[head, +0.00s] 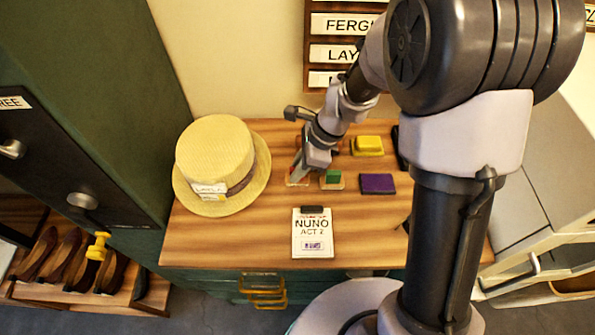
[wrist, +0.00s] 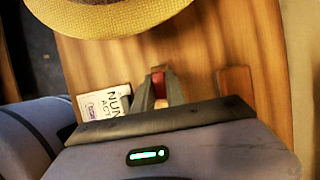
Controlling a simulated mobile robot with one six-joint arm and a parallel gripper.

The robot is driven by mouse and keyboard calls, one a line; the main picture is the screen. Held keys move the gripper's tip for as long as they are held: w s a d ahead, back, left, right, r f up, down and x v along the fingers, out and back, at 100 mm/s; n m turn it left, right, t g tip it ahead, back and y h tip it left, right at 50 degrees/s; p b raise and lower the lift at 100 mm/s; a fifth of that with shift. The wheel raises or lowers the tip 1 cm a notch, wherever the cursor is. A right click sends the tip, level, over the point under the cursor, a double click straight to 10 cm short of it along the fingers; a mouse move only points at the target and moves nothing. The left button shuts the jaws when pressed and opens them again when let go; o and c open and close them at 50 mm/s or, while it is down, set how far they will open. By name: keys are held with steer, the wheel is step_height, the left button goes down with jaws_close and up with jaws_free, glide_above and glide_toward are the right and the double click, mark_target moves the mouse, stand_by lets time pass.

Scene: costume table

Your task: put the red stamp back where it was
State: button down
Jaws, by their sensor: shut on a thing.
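My gripper (head: 298,171) is low over the table, left of the green stamp. In the wrist view its two fingers (wrist: 159,82) are shut on the red stamp (wrist: 158,77), which shows as a small red piece with a pale part below it. In the head view only a sliver of red shows by the fingers. A thin pale-orange edge shows at the tabletop below the fingertips; I cannot tell whether the stamp touches it. In the wrist view a flat reddish-brown piece (wrist: 235,84) lies to the right, apart from the fingers.
The green stamp (head: 333,175) is close on the right. A purple pad (head: 377,184) and yellow pad (head: 367,146) lie beyond it. The straw hat (head: 216,156) stands left. A NUNO ACT 2 card (head: 312,240) lies in front. Bare wood (head: 235,241) shows at front left.

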steer(key=shift+f, duration=0.85)
steer(key=shift+r, duration=0.2)
steer(key=shift+f, duration=0.1)
steer(key=c, duration=1.8)
jaws_free()
steer(key=shift+f, duration=0.15)
steer(key=o, duration=0.4)
steer(key=shift+o, duration=0.2)
